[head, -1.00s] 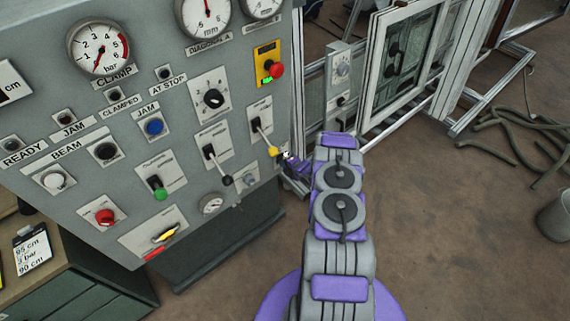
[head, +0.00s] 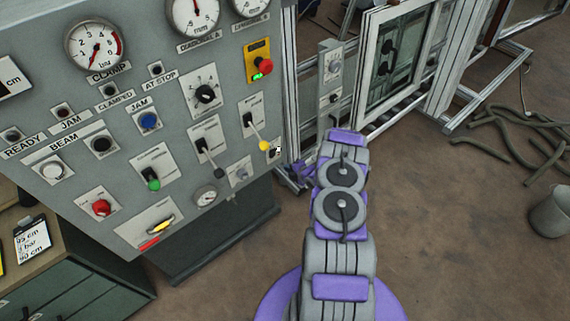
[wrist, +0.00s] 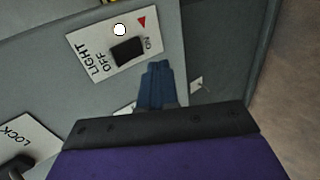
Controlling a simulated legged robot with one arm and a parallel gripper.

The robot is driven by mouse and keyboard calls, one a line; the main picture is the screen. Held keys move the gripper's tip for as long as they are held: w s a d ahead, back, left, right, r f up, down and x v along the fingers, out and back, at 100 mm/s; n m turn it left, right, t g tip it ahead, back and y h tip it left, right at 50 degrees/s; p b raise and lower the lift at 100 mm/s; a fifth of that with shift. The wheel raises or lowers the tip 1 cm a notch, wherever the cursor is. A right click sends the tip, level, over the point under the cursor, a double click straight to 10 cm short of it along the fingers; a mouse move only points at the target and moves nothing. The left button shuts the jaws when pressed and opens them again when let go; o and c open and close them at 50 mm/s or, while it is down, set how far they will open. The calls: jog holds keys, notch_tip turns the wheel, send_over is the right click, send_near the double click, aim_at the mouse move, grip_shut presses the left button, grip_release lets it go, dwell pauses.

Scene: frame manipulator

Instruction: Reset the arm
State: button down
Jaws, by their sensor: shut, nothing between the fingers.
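My arm (head: 340,210), purple and grey, reaches forward from the bottom of the head view toward the right edge of the grey control panel (head: 90,215). Its far end (head: 300,173) shows low beside the panel's right edge, partly behind the forearm; the fingers are not clear there. In the wrist view my gripper (wrist: 157,70) has its blue fingers closed together and empty. The fingertips are just below a LIGHT plate with a black OFF/ON switch (wrist: 128,51). I cannot tell whether they touch the panel.
A metal-framed window (head: 398,55) stands behind. Hoses (head: 500,135) and a bucket (head: 551,212) lie right. Brown floor (head: 450,240) is clear.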

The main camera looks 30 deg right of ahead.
jog(key=v, duration=0.4)
jog(key=shift+s+f+p, duration=0.2)
jog(key=shift+s+p, duration=0.15)
jog(key=shift+s, duration=0.2)
jog(key=shift+r, duration=0.1)
jog(key=w+a+r+m+g+h, duration=0.1)
jog(key=w+a+r+m+g, duration=0.15)
jog(key=r, duration=0.85)
jog(key=w+a+r+m+g+h, duration=0.15)
jog(key=r+m, duration=0.25)
jog(key=r, duration=0.6)
jog(key=s+a+r+m+g, duration=0.3)
jog(key=s+a+r, duration=0.25)
jog(key=r, duration=0.35)
jog(key=s+a+r+m+g, duration=0.2)
jog(key=s+a+r, duration=0.3)
jog(key=s, duration=0.7)
jog(key=s+a+r+m+g+y, duration=0.1)
jog(key=s+a+r+m, duration=0.3)
jog(key=s+a, duration=0.5)
jog(key=s+a+r+m+g, duration=0.3)
jog(key=s+a+r, duration=0.4)
jog(key=s, duration=0.8)
jog(key=shift+a, duration=0.4)
